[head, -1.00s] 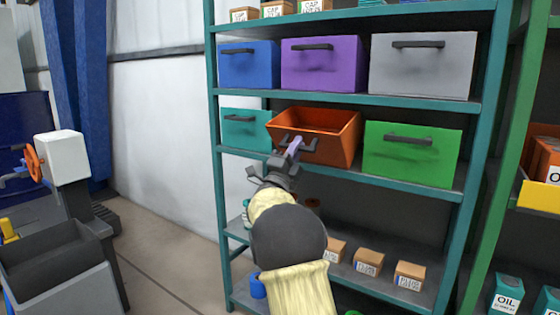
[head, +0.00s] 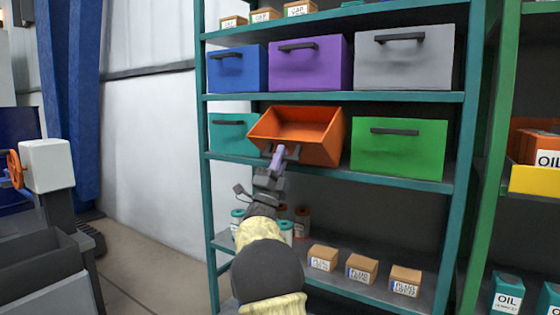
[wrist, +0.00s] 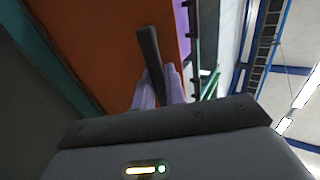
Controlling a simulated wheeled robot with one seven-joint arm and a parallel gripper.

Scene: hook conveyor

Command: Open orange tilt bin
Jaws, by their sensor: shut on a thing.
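The orange tilt bin (head: 318,151) sits on the middle shelf between the teal bin and the green bin. It is tilted forward, and its open top and empty-looking inside show in the head view. My gripper (head: 277,157) is at the left part of its front face. In the wrist view my lilac fingers (wrist: 158,88) are shut on the bin's dark bar handle (wrist: 149,53), with the orange front (wrist: 95,45) behind it. In the head view my gripper hides the handle.
A teal bin (head: 229,136) is close on the left and a green bin (head: 398,158) on the right. Blue (head: 236,72), purple (head: 309,68) and grey (head: 404,63) bins stand on the shelf above. Small boxes (head: 361,270) and cans (head: 302,222) stand on the shelf below.

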